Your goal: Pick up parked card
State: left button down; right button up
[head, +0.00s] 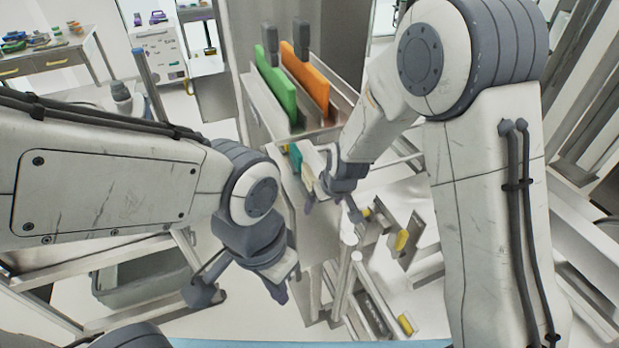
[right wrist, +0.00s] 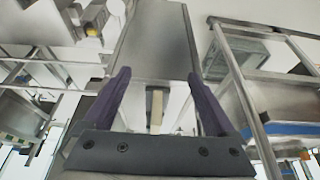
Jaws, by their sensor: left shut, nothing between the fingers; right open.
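A green card (head: 277,84) and an orange card (head: 306,78) stand upright side by side in a metal holder (head: 325,131), each with a dark grey grip on top. Below the holder, a teal piece (head: 295,158) and a cream piece (head: 310,172) show partly behind my right gripper. I cannot tell which is the parked card. My right gripper (head: 332,207) is open below the holder. In the right wrist view, a narrow cream strip (right wrist: 156,108) shows between its spread purple fingers (right wrist: 157,100); contact is not visible. My left gripper (head: 280,291) is shut and empty, lower and to the left.
A tall grey metal column (head: 239,50) stands beside the holder. Metal rails and yellow-marked parts (head: 402,240) lie right of my right gripper. A grey bin (head: 150,277) sits on a low frame at the left. A bench (head: 60,57) with small items stands at the back left.

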aim_at(309, 181)
jog(key=w+p, duration=0.1)
jog(key=w+a+p, duration=0.1)
jog(key=w, duration=0.1)
jog(key=w+a+p, duration=0.1)
jog(key=w+p, duration=0.1)
jog(key=shift+w+a+r, duration=0.15)
jog(key=shift+f, duration=0.55)
jog(key=shift+w+f, duration=0.15)
jog(key=shift+f, duration=0.1)
grip_shut()
jog(key=shift+r, duration=0.15)
